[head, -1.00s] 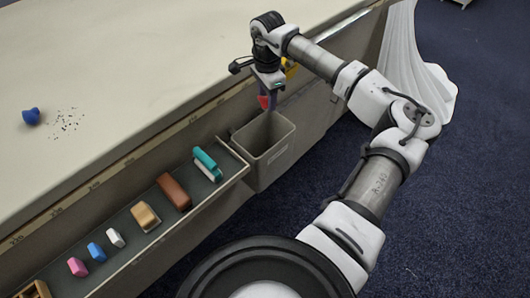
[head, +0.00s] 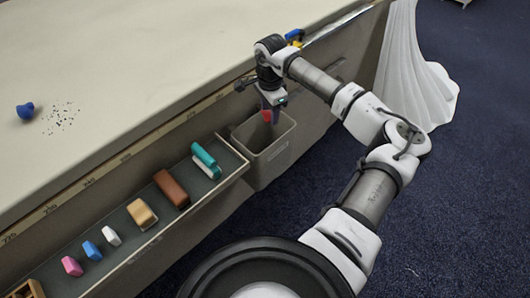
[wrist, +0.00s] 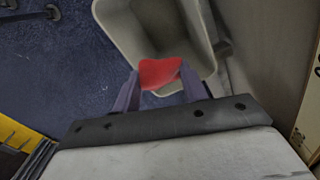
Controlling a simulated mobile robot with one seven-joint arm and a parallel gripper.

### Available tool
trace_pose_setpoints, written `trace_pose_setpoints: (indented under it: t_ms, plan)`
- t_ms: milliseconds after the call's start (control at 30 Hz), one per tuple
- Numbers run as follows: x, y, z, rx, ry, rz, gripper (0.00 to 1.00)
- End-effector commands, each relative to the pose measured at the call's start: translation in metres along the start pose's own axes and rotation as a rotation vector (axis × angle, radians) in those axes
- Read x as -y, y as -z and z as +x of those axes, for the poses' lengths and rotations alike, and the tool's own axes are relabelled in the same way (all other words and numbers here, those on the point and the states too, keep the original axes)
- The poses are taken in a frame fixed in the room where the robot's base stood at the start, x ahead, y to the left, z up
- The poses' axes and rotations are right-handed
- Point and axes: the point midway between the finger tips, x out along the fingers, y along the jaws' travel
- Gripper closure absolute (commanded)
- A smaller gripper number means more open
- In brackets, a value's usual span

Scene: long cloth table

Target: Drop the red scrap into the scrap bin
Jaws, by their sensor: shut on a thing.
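The red scrap (wrist: 159,72) is held between the two fingers of my gripper (wrist: 160,80) in the wrist view. In the head view, my gripper (head: 271,109) points down with the red scrap (head: 267,116) at its tips, at the mouth of the scrap bin. The scrap bin (head: 265,158) is a grey open box hanging at the table's side, at the end of the tray. Its rim and inner wall also show behind the scrap in the wrist view (wrist: 118,38). How far the scrap is below the rim is hard to tell.
A tray (head: 228,158) along the table side holds several coloured blocks, with a teal and white one (head: 206,161) nearest the bin. A blue object (head: 26,111) and dark crumbs (head: 61,117) lie on the table. White cloth (head: 405,65) hangs at the far end.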

Motion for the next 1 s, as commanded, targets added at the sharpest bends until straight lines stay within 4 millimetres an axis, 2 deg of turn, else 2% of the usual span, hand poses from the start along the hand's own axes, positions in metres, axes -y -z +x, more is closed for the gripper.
trace_pose_setpoints:
  t_ms: [67, 100, 267, 533, 667, 767, 1000]
  plan:
    - [0.0, 0.0, 0.0, 0.0, 0.0, 0.0, 0.79]
    - [0.0, 0.0, 0.0, 0.0, 0.0, 0.0, 0.54]
    - [0.0, 0.0, -0.001, 0.0, 0.0, 0.0, 0.33]
    - [0.0, 0.0, -0.001, 0.0, 0.0, 0.0, 0.32]
    - [0.0, 0.0, -0.009, -0.001, 0.002, 0.0, 0.32]
    - [0.001, 0.001, -0.024, -0.003, 0.003, -0.001, 0.32]
    - [0.001, 0.001, -0.079, -0.004, 0.004, -0.001, 0.32]
